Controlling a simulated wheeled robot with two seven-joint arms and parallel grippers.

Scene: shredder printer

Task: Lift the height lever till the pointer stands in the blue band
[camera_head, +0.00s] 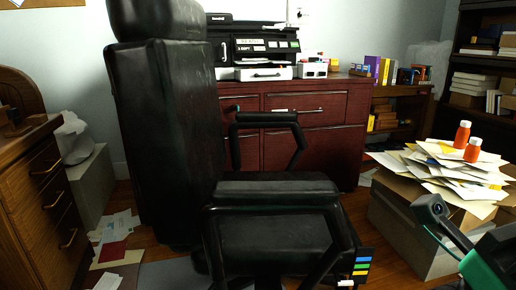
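A black office chair (275,237) fills the middle of the head view, with its tall back at the left and armrests around the seat. A small dark scale plate (366,252) is at the chair's lower right, below the armrest. It carries a blue band (364,259) on top, then green and yellow bands below. I cannot make out the pointer on it. A small pale piece (345,283) shows low beside the plate; I cannot tell whether it is the height lever. Neither of my grippers shows; only part of my arm is at the lower right.
A box (398,228) heaped with papers and two orange bottles stands at the right. A red cabinet (315,145) with a printer (256,48) is behind the chair. A wooden drawer unit (40,205) is at the left. Papers lie on the floor. Some bare floor shows between chair and box.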

